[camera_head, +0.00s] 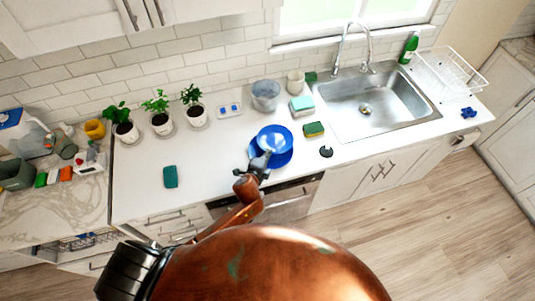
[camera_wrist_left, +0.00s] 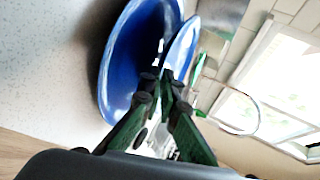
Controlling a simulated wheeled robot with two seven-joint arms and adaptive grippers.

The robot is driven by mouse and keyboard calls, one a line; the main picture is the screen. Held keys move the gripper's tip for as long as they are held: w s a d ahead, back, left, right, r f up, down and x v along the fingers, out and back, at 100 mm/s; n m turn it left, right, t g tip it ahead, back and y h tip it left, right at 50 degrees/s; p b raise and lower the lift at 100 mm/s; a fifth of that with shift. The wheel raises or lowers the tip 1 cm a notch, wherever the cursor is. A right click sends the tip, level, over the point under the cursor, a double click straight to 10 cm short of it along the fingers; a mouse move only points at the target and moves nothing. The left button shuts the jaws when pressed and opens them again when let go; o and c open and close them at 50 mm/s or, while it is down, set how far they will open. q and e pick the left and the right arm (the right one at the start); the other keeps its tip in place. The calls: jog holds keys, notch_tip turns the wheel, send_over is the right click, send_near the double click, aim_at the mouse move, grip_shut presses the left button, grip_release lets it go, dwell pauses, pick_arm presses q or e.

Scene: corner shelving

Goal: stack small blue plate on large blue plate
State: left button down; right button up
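The small blue plate (camera_head: 275,136) shows in the head view above the far part of the large blue plate (camera_head: 284,158), overlapping it. In the left wrist view the small plate (camera_wrist_left: 184,46) is seen nearly edge-on and tilted, beside the large plate (camera_wrist_left: 118,65), with a dark gap between much of them. Whether their rims touch is hard to tell. My left gripper (camera_head: 264,159) reaches over the large plate from the front. Its fingertips (camera_wrist_left: 163,80) are closed at the near rim of the small plate. My right gripper is not in view.
A yellow-green sponge (camera_head: 313,130) and a dark round item (camera_head: 326,152) lie right of the plates. A grey bucket (camera_head: 266,94) stands behind, with the sink (camera_head: 370,105) farther right. Potted plants (camera_head: 160,122) line the wall. The counter left of the plates is mostly clear.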

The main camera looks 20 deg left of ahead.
pick_arm(q)
jog(key=shift+f+b, duration=0.3)
jog(key=shift+f, duration=0.15)
jog(key=c, duration=2.2)
grip_release()
jog(key=shift+o, duration=0.2)
jog(key=shift+r, duration=0.2)
jog(key=v, duration=1.2)
jog(key=shift+r, duration=0.3)
jog(key=shift+a, duration=0.15)
